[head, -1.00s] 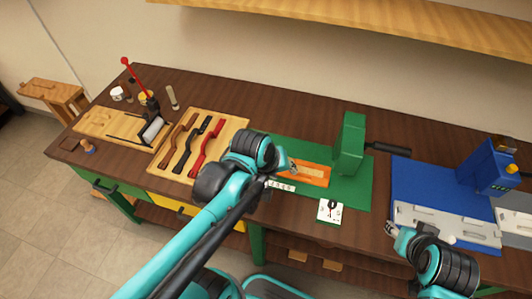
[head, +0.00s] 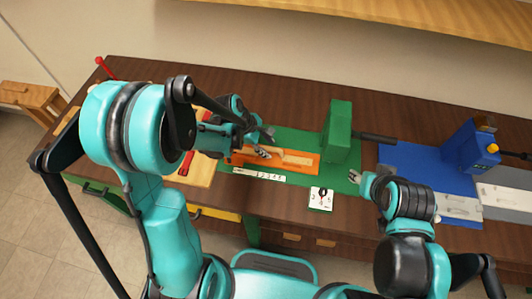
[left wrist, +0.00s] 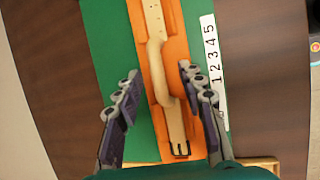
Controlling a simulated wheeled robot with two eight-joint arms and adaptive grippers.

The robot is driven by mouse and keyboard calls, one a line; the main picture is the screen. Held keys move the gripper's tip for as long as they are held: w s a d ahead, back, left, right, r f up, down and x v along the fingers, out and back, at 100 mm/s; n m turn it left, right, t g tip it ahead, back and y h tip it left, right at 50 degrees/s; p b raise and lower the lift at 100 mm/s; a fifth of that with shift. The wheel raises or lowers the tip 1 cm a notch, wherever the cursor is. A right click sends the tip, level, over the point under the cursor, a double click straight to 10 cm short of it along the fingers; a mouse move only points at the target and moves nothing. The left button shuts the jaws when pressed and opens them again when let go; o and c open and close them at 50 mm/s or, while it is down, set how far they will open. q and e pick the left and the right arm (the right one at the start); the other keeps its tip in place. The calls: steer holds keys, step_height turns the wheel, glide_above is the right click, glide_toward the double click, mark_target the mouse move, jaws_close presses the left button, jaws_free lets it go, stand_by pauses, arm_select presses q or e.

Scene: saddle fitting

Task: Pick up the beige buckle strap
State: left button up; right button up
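The beige buckle strap (left wrist: 153,22) lies lengthwise in an orange holder (left wrist: 177,32) on a green mat. It has a raised loop in its middle and a dark metal buckle at its near end in the left wrist view. In the head view the strap (head: 297,160) is partly hidden by my left gripper (head: 266,143). That gripper is open above the strap, and the left wrist view shows its fingers (left wrist: 158,75) on either side of the strap, with nothing between them gripped. My right gripper (head: 361,182) appears open and empty at the green mat's right edge.
A green press (head: 338,132) with a dark handle stands behind the holder. A numbered strip (head: 258,176) and a picture card (head: 321,198) lie in front. A blue machine (head: 472,148) stands on a blue mat at right. My left arm hides most of the board at left.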

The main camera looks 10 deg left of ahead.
mark_target(270, 148)
arm_select(q)
steer(key=x, duration=0.3)
steer(key=shift+w+a+b, duration=0.2)
steer(key=shift+a+b, duration=0.05)
steer(key=shift+b, duration=0.1)
steer(key=shift+w+d+f, duration=0.1)
steer(key=shift+d+f, duration=0.15)
steer(key=shift+f, duration=0.25)
jaws_close()
steer(key=shift+r, duration=0.1)
